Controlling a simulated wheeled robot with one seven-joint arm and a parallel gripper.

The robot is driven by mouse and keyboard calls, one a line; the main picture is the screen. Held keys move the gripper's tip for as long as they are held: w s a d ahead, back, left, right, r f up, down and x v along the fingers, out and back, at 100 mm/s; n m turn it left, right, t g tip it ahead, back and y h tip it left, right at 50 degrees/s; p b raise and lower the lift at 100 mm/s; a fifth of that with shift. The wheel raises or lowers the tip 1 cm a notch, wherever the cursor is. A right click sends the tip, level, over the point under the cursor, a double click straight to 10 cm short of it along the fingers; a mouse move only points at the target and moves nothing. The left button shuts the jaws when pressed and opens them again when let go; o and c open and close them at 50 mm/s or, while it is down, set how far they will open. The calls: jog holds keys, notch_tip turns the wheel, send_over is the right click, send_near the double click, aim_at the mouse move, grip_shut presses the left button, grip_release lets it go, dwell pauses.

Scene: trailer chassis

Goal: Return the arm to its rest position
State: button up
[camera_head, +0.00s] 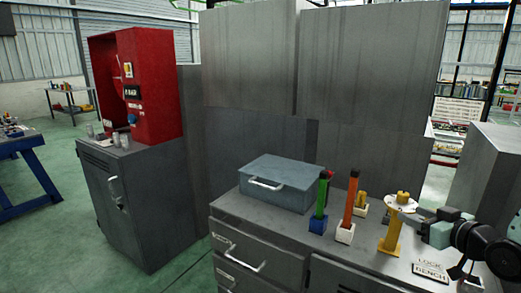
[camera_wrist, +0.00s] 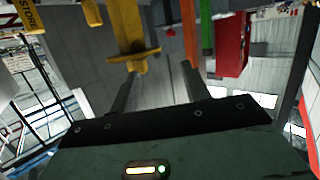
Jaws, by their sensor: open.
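My gripper (camera_head: 424,214) is at the right of the head view, over the right end of the grey bench, pointing left beside a yellow stand (camera_head: 391,235) with a pale round plate near its top. In the wrist view my gripper (camera_wrist: 158,76) shows two dark fingers spread apart. A yellow post with a crosspiece (camera_wrist: 133,52) appears beyond the fingers, and I see nothing clamped between them. Whether a finger touches the stand is unclear. Part of my arm shows at the right edge of the head view.
The bench (camera_head: 275,218) carries a blue-grey toolbox (camera_head: 281,182), a green post (camera_head: 321,197), an orange post (camera_head: 349,206) and a small yellow piece (camera_head: 361,203). A "LOCK BENCH" sign (camera_head: 431,271) lies near my arm. A red cabinet (camera_head: 150,88) stands left; green floor is open there.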

jog(key=s+a+f+n+g+b, duration=0.1)
jog(key=s+a+f+g+b, duration=0.2)
jog(key=a, duration=0.5)
jog(key=s+a+f+n+g+b, duration=0.1)
jog(key=s+a+f+g, duration=0.2)
jog(key=a, duration=0.5)
jog(key=s+a+n+g+h+b, duration=0.1)
jog(key=s+a+g, duration=0.3)
jog(key=s, duration=0.7)
jog(key=s+a+n+g+h+b, duration=0.1)
jog(key=s+a+g, duration=0.3)
jog(key=s, duration=0.8)
jog(key=shift+s+a+r+g+h+b, duration=0.15)
jog(key=shift+a+r+g+h+b, duration=0.25)
jog(key=shift+a+h+b, duration=0.3)
